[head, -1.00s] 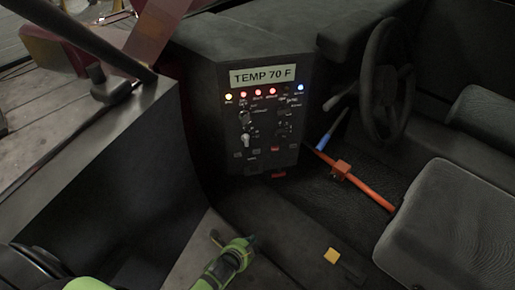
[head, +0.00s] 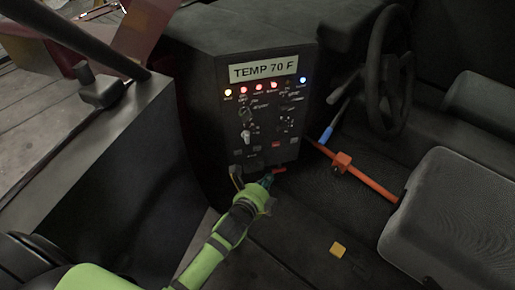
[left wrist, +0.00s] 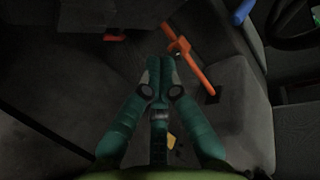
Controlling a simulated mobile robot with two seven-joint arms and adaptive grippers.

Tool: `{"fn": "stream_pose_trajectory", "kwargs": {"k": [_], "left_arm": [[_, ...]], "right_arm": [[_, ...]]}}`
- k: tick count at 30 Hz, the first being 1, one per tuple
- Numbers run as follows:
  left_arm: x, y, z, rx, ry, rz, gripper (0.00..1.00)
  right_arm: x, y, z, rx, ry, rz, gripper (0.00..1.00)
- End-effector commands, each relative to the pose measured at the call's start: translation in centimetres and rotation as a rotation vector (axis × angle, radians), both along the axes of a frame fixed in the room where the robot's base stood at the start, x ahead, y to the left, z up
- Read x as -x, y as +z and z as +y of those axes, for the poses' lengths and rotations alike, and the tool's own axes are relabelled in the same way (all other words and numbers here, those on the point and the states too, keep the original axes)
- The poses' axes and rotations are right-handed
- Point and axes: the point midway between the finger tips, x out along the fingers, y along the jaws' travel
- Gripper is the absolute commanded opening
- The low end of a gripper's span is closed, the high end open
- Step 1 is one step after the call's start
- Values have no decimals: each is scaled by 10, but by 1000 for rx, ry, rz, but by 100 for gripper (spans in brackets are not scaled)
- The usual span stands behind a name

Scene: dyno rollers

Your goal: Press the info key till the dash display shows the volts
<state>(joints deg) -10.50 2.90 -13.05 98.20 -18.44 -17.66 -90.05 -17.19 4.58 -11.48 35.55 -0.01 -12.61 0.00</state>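The dash display (head: 263,69) on the dark dash panel (head: 225,110) reads "TEMP 70 F". Below it runs a row of lit lamps, then knobs, switches and a few small keys (head: 257,149) low on the panel. Their labels are too small to read, so I cannot tell which is the info key. My left gripper (head: 267,179) is just below and in front of the panel's lower edge, apart from the keys as far as I can see. In the left wrist view its fingers (left wrist: 159,64) are together and empty. My right gripper is not in view.
A steering wheel (head: 384,72) and a seat (head: 450,215) stand at the right. An orange bar with a block (head: 341,162) and a blue-handled lever (head: 326,134) are right of the panel. A yellow block (head: 337,250) lies on the floor. A dark side wall (head: 130,180) flanks the left.

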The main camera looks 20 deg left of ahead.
Motion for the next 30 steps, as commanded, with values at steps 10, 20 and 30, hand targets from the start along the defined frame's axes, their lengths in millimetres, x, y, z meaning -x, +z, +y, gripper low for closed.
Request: {"fn": "stream_pose_trajectory", "kwargs": {"k": [10, 20, 30], "left_arm": [[-27, -1, 19, -2, 0, -3, 0], [-61, -1, 43, -3, -2, 0, 0], [-72, -1, 51, 1, 1, 1, 0]], "right_arm": [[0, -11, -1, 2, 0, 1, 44], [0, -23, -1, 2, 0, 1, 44], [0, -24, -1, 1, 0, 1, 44]]}}
